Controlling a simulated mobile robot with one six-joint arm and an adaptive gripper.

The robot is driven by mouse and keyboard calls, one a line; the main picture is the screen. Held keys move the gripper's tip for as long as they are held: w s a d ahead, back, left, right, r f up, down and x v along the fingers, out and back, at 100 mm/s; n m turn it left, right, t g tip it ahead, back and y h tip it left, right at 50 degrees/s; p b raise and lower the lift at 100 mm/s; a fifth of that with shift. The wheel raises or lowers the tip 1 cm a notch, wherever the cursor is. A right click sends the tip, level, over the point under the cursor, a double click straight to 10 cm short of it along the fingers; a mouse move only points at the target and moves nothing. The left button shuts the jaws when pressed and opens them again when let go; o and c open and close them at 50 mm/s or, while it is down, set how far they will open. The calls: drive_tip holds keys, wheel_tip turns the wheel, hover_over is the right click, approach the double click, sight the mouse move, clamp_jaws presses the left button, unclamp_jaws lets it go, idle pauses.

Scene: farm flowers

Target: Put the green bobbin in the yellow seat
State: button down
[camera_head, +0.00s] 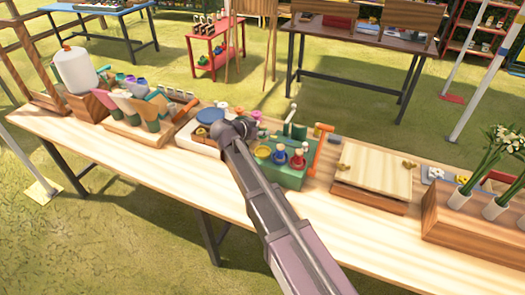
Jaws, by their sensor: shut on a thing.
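My gripper (238,129) is over the back left part of the green rack (290,179), at the middle of the table. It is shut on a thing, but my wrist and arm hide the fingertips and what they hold. A yellow seat (262,151) shows in the rack, just right of my arm, with no bobbin visible in it. A blue seat (280,158) and a red seat (298,161) stand to its right. I cannot make out the green bobbin for sure.
A blue disc (210,115) lies on a pale tray left of my gripper. An orange handle (319,148) rises at the rack's right end. A wooden board (375,171) lies farther right, and a flower planter (465,222) stands at the right edge. The table's front strip (150,175) is clear.

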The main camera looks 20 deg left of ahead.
sight(260, 138)
drive_tip(key=shift+f+b, duration=1.3)
drive_tip(key=shift+f, duration=0.4)
drive_tip(key=shift+f+b, duration=1.85)
drive_tip(key=shift+f, duration=0.1)
drive_tip(key=shift+c, duration=2.2)
unclamp_jaws()
